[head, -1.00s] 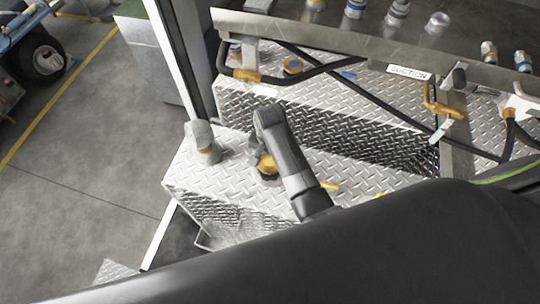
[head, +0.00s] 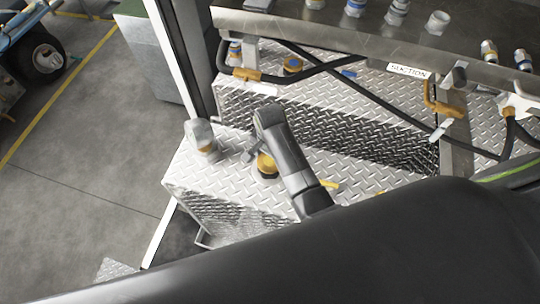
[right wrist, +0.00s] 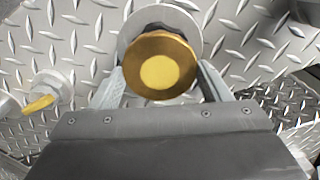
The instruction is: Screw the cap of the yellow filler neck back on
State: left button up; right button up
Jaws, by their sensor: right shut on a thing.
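The yellow cap (head: 267,166) sits over the filler neck on the lower diamond-plate step. In the right wrist view the cap (right wrist: 159,64) shows from above as a gold disc with a brighter yellow centre. A dark collar and a round grey flange (right wrist: 128,36) show behind it. My right gripper (right wrist: 160,82) has one finger on each side of the cap and is shut on it. In the head view my right gripper (head: 262,157) comes down over the cap and partly hides it. The thread under the cap is hidden. My left gripper is not in view.
A grey fitting with a yellow band (head: 204,140) stands left of the cap. A yellow handle (head: 330,185) is to its right. Black hoses (head: 360,102) and a SUCTION label (head: 408,71) are behind.

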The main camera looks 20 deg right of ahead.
jog(key=shift+m, duration=1.3)
jog(key=m, duration=0.3)
jog(key=shift+m, duration=1)
jog(key=m, duration=0.3)
jog(key=shift+m, duration=1.1)
